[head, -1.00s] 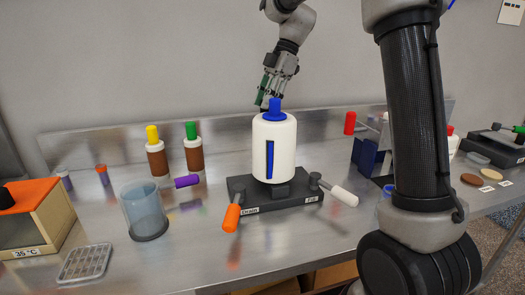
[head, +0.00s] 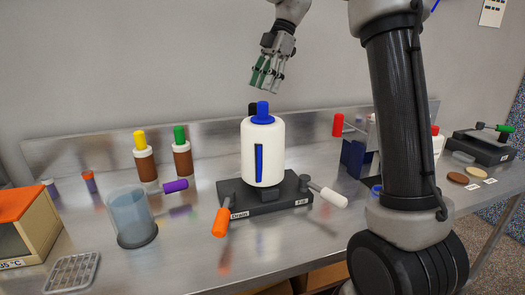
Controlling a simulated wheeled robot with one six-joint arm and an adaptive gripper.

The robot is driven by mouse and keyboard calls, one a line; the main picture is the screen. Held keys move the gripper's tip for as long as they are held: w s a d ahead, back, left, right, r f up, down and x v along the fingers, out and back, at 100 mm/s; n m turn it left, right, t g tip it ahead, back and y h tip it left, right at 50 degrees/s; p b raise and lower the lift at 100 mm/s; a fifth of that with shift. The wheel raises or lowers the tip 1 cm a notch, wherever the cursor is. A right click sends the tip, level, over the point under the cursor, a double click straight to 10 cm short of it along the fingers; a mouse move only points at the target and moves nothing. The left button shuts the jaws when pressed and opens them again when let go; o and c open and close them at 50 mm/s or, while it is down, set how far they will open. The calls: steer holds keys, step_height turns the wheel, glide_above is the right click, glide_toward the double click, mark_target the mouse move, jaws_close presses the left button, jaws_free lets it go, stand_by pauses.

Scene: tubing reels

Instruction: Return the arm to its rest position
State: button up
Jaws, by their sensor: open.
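My gripper (head: 264,90) is in the upper middle of the head view, above and behind the white bottle with the blue cap. Its green-padded fingers point down and stand apart, with nothing between them. The arm (head: 393,110) comes in from the right and its upper links leave the top of the picture. The white bottle (head: 272,163) stands upright on a dark base with labels Drain and Fill. The gripper is clear of the bottle's cap (head: 263,112).
An orange handle (head: 221,222) and a white handle (head: 334,197) stick out from the base. A clear blue beaker (head: 130,215), two brown bottles and an orange-topped box (head: 20,215) are left. A blue block (head: 353,158) is right. The wall is behind.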

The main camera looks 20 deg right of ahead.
step_height(320, 180, up, 4)
steer(key=w+d+m, duration=0.2)
steer(key=d+m, duration=0.1)
steer(key=m, duration=0.1)
steer(key=s+d+f+m+t+h, duration=0.2)
steer(key=s+d+f+m, duration=0.2)
steer(key=s+f+m, duration=0.5)
steer(key=s+d+f+m+t+h, duration=0.1)
steer(key=s+m, duration=0.3)
steer(key=s, duration=0.8)
steer(key=s+d+f+m+t+h, duration=0.1)
steer(key=s+d+f+m+t, duration=0.1)
steer(key=s, duration=1)
step_height(320, 180, down, 2)
steer(key=shift+d+f+m+t+h, duration=0.3)
steer(key=shift+d+m, duration=0.4)
steer(key=shift+m, duration=0.3)
